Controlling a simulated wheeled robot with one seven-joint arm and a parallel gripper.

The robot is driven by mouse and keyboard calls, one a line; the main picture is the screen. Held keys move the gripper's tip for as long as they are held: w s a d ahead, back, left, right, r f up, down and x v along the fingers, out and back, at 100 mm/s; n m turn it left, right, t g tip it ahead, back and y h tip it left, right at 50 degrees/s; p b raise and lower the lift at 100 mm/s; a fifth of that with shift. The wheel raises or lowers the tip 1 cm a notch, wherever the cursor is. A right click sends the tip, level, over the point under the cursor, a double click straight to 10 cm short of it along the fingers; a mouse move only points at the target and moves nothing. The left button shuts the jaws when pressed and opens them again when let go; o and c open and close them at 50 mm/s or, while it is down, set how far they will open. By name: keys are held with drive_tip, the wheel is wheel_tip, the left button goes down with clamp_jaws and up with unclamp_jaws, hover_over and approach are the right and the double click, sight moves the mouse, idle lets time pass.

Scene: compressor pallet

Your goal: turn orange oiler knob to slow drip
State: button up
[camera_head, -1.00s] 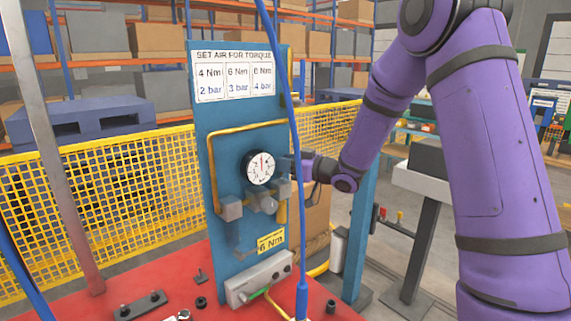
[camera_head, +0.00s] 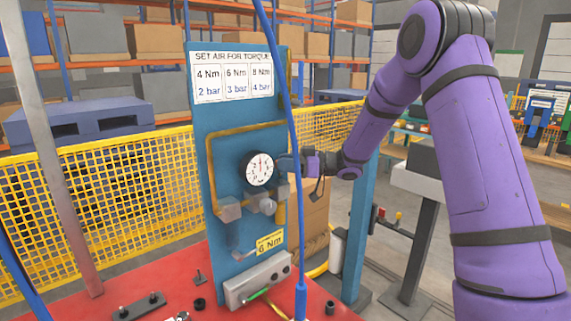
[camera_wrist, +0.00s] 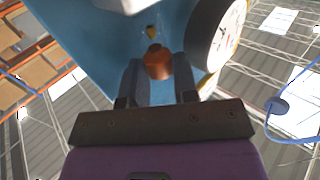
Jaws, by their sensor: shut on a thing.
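The orange oiler knob (camera_wrist: 158,63) shows in the wrist view, between the two fingers of my gripper (camera_wrist: 160,75). My gripper is shut on the knob, with a dark finger on each side of it. In the head view my gripper (camera_head: 290,165) reaches in from the right, beside the pressure gauge (camera_head: 259,169) on the blue panel (camera_head: 222,125). The knob cannot be made out in the head view, where the gripper and gauge area hide it. The gauge's edge also shows in the wrist view (camera_wrist: 217,35), right of the knob.
A blue hose (camera_head: 294,120) hangs in front of the panel. Yellow pipe (camera_head: 210,165) and grey fittings (camera_head: 229,209) sit around and below the gauge. A yellow mesh fence (camera_head: 100,190) stands behind. The red pallet top (camera_head: 215,300) carries small parts.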

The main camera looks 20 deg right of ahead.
drive_tip(key=o, duration=0.9)
drive_tip(key=shift+r+m+t, duration=0.1)
drive_tip(key=shift+m+t, duration=0.2)
drive_tip(key=shift+t, duration=0.1)
